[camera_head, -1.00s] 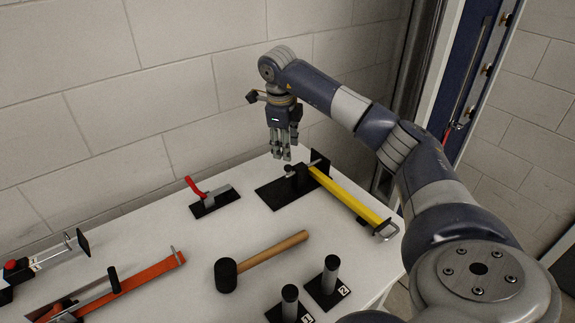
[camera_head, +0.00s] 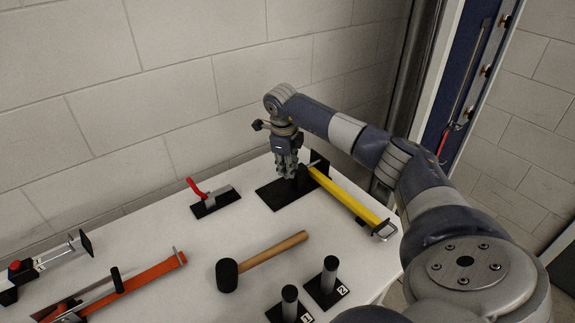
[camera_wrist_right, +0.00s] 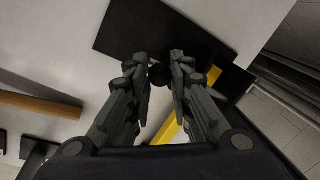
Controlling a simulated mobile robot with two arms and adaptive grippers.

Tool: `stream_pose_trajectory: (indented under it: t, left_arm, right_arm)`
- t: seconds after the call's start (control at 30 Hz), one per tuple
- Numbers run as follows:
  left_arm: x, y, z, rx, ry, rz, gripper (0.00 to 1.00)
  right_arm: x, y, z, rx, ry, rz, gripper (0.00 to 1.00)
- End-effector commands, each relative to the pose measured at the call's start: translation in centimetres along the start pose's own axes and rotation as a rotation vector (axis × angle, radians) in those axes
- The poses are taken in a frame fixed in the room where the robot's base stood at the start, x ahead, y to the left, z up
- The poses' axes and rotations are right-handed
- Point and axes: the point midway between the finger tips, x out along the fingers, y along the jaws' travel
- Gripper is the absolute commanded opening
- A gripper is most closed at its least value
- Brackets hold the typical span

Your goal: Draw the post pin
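The post pin shows as a dark round knob (camera_wrist_right: 160,75) between my right fingertips in the right wrist view. It belongs to a black stand on a flat black base plate (camera_head: 279,199) near the back edge of the table; in the head view my fingers hide most of it. My right gripper (camera_head: 287,172) points down over this stand. In the right wrist view my right gripper (camera_wrist_right: 162,80) is open, with one finger on each side of the knob; I cannot tell whether they touch it. My left gripper is not in view.
A yellow bar (camera_head: 345,197) runs from the stand toward the right table edge. A red-handled clamp (camera_head: 214,200), a mallet (camera_head: 228,275), an orange tool (camera_head: 150,273) and two numbered posts (camera_head: 329,275) (camera_head: 290,303) stand or lie nearby. A wall closes the back.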

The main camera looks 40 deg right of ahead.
Motion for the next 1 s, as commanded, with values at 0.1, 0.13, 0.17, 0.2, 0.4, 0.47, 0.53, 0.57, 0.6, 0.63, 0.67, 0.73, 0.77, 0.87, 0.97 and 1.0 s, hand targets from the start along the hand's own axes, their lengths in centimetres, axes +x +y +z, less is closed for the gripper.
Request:
stream_pose_trajectory:
  t: [0.1, 0.13, 0.17, 0.2, 0.4, 0.47, 0.53, 0.57, 0.6, 0.63, 0.67, 0.73, 0.77, 0.87, 0.97, 1.0]
  left_arm:
    - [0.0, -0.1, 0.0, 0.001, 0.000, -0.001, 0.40]
    - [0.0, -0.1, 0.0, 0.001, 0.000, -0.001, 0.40]
    - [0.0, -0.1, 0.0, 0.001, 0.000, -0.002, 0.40]
    - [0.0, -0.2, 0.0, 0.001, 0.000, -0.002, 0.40]
    - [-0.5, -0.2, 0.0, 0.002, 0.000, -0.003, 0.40]
    - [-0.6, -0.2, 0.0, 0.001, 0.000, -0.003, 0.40]
    - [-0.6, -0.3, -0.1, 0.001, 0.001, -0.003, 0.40]
    - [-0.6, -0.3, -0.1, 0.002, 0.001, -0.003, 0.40]
    - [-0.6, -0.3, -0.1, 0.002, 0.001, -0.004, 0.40]
    - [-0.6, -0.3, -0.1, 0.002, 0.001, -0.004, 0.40]
    - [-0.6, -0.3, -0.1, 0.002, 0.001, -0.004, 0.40]
    - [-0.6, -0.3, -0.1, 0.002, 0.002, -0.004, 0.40]
    - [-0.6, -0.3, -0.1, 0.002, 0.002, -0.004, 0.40]
    - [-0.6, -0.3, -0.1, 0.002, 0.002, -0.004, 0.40]
    - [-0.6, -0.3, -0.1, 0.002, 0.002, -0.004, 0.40]
    - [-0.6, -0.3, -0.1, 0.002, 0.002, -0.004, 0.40]
  right_arm:
    - [0.0, 0.0, 0.0, 0.000, -0.001, 0.000, 0.00]
    - [0.0, 0.0, 0.0, 0.000, -0.001, 0.000, 0.00]
    - [0.0, 0.0, 0.0, 0.000, -0.001, 0.000, 0.00]
    - [-0.1, 0.1, 0.1, -0.001, -0.001, 0.000, 0.00]
    - [-0.7, 2.7, 2.0, -0.005, -0.004, 0.000, 0.00]
    - [-0.8, 3.4, 2.5, -0.004, -0.003, 0.000, 0.00]
    - [-0.9, 3.9, 2.8, -0.003, -0.003, 0.000, 0.00]
    - [-0.9, 4.0, 2.8, -0.003, -0.003, 0.000, 0.00]
    - [-0.9, 4.1, 2.9, -0.002, -0.003, 0.000, 0.00]
    - [-0.9, 4.1, 2.9, -0.002, -0.003, 0.001, 0.00]
    - [-0.9, 4.1, 2.9, -0.002, -0.003, 0.001, 0.00]
    - [-0.9, 4.2, 2.9, -0.002, -0.004, 0.002, 0.00]
    - [-0.9, 4.2, 2.9, -0.002, -0.004, 0.002, 0.00]
    - [-0.9, 4.2, 3.0, -0.003, -0.005, 0.003, 0.26]
    - [-0.9, 4.2, 2.9, -0.003, -0.005, 0.003, 0.40]
    - [-0.9, 4.1, 2.9, -0.003, -0.004, 0.003, 0.40]
